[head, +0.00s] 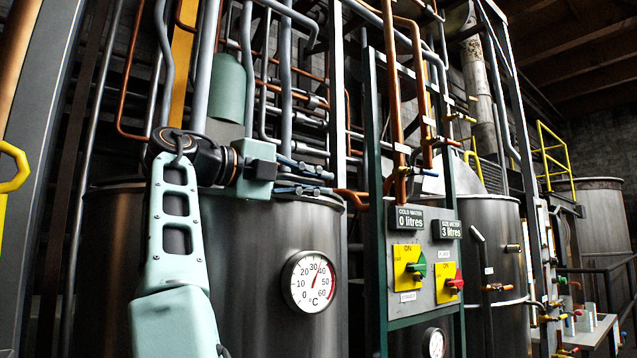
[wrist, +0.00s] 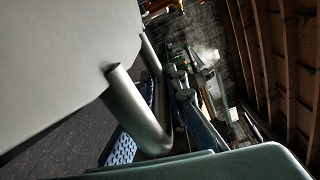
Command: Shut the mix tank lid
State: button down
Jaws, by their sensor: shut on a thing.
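The near steel tank (head: 250,255), with a round dial thermometer (head: 311,282) on its side, stands beside my gripper in the head view. My gripper (head: 322,182) is at the tank's upper rim with its dark fingers pointing right. The wrist view shows a flat pale-grey panel (wrist: 60,60), which looks like the lid, with a bent metal handle (wrist: 140,112) on it. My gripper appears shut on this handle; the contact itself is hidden. A pale green part of my gripper fills the bottom of the wrist view. The lid cannot be made out clearly in the head view.
Vertical pipes and a green frame (head: 374,200) stand close to the right of my gripper. A control panel (head: 424,258) with yellow switches is beyond it. A second tank (head: 493,260) stands farther right. Copper pipes run overhead.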

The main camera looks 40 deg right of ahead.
jog(key=shift+w+f, duration=0.1)
jog(key=shift+f, duration=0.4)
jog(key=c, duration=2)
grip_release()
jog(key=shift+o, duration=0.2)
jog(key=shift+r, duration=0.1)
jog(key=shift+r, duration=0.15)
